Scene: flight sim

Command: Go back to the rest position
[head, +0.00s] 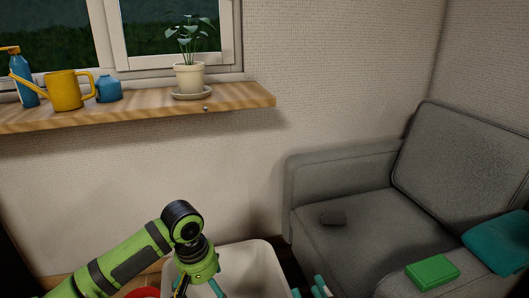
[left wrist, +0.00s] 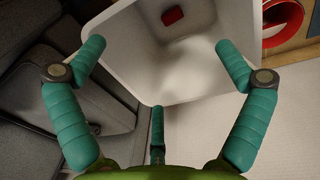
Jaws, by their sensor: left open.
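My left gripper (left wrist: 157,75) is open in the left wrist view, its teal fingers spread over a white bin (left wrist: 118,50), with nothing between them. In the head view the green left arm comes in from the lower left, and its gripper (head: 199,291) points down at the bin (head: 257,265), mostly cut off by the bottom edge. A small dark red object (left wrist: 172,15) lies inside the bin. Of my right gripper (head: 308,290), only teal fingertips show at the bottom edge, right of the bin. They stand apart, but the rest is out of frame.
A grey sofa (head: 345,220) with a green box (head: 432,271), a teal cushion (head: 497,243) and a dark lump (head: 333,217) stands right. A wooden shelf (head: 140,110) holds a yellow watering can (head: 63,90), blue containers and a potted plant (head: 189,77). A red round thing (left wrist: 283,20) is beside the bin.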

